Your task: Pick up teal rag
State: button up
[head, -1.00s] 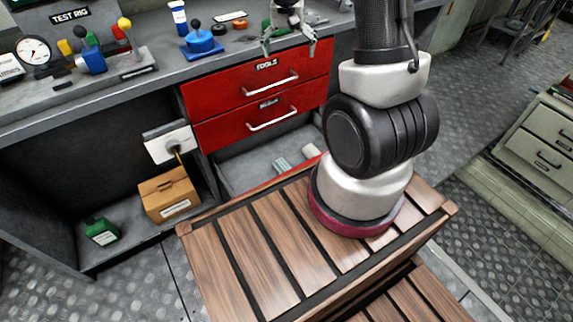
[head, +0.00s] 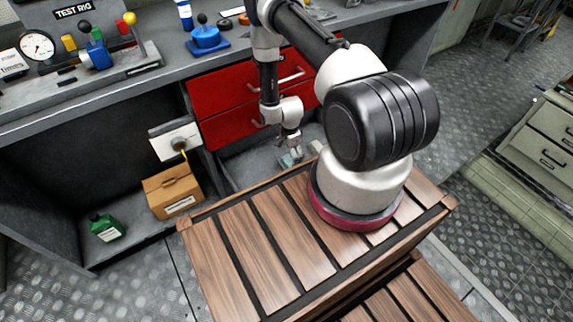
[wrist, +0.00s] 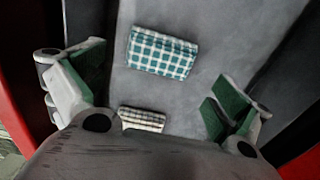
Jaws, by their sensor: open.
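The teal rag (wrist: 161,52) is a folded teal-and-white checked cloth. It lies flat on a grey surface below the red drawers, in the upper middle of the wrist view. My gripper (wrist: 155,95) is open and empty, its green-padded fingers spread to either side of the view. The rag shows between and beyond the fingers, with nothing in the grip. In the head view my gripper (head: 290,155) points down at the low bay beneath the drawers and largely hides the rag there.
A second folded cloth, cream and dark checked (wrist: 142,119), lies close to the teal rag, nearer my gripper's body. Red drawers (head: 225,90) stand above the bay.

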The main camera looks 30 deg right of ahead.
aim_at(289, 162)
notch_tip(289, 162, down, 7)
dwell(0.3)
jog(key=c, duration=0.8)
